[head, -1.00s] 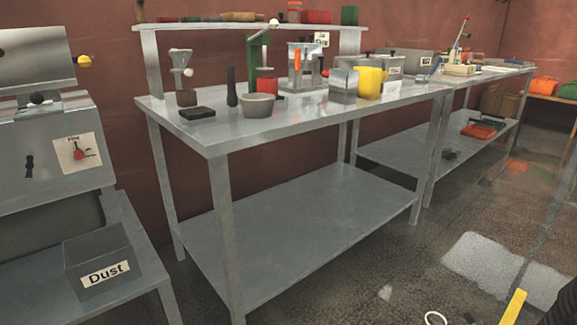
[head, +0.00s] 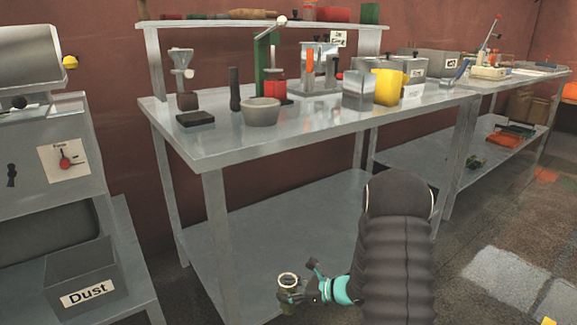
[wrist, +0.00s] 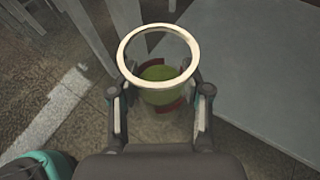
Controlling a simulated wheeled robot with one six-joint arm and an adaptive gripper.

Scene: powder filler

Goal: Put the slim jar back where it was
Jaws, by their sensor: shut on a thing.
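The slim jar (wrist: 159,72) is in my gripper (wrist: 158,100), between the two fingers. It has a pale round rim, clear walls and green matter at its bottom. In the head view the jar (head: 289,280) is small and upright at the bottom centre. My gripper (head: 291,296) is shut around it, in front of the steel workbench (head: 190,150) and below its top. The jar's lower part is partly hidden by the fingers. I cannot tell from these frames which spot it came from.
On the bench stand a grey bowl (head: 261,112), a dark pestle (head: 235,90), a yellow cup (head: 388,86) and a steel block (head: 358,90). The front left of the bench top is clear. A Dust bin (head: 85,280) stands at the left. The lower shelf (head: 260,215) is bare.

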